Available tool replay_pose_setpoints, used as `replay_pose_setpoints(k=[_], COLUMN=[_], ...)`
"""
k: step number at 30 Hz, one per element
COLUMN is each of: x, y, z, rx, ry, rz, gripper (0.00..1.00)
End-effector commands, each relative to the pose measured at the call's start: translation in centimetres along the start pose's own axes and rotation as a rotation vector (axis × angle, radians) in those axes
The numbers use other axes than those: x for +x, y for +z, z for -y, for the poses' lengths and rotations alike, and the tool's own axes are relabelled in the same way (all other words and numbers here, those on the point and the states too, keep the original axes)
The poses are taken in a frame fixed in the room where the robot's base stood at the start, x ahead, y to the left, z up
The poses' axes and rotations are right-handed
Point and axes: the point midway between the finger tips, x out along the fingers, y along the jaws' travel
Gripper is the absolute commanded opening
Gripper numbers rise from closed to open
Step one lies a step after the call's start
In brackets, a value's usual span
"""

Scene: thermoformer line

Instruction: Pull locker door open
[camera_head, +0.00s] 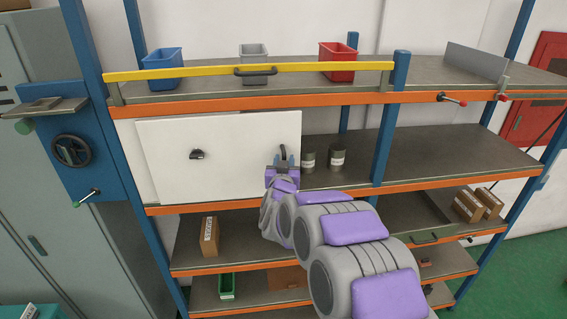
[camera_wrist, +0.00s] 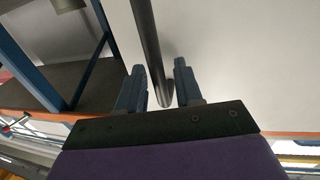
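A white door panel (camera_head: 235,140) stands in the upper bay of the shelf rack, with a dark knob-like handle (camera_head: 197,154) on it. A dark bar handle (camera_wrist: 150,45) stands out from a white surface in the wrist view; its top shows at the panel's right edge (camera_head: 283,150) in the head view. My gripper (camera_head: 283,165) is at this right edge. In the wrist view, my gripper's fingers (camera_wrist: 158,88) are apart on either side of the bar, with small gaps visible. The panel looks closed, flush with the rack front.
A tall grey cabinet (camera_head: 45,180) stands at the left. Blue rack posts (camera_head: 385,135) and orange shelf edges (camera_head: 300,103) surround my arm. A yellow bar (camera_head: 200,70) runs above.

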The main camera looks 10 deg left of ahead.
Motion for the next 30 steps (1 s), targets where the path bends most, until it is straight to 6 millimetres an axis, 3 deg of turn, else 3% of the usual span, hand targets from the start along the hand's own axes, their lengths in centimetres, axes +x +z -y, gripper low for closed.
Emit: replay_pose_setpoints(k=[6,11,30], x=[-0.2,-1.7,-13.1], y=[-0.1,0.1,0.2], z=[0.0,0.1,0.2], rx=[0.0,0.0,0.0], ry=[0.0,-0.002,-0.003], rz=[-0.001,0.002,0.001], gripper=[0.35,0.35,0.35])
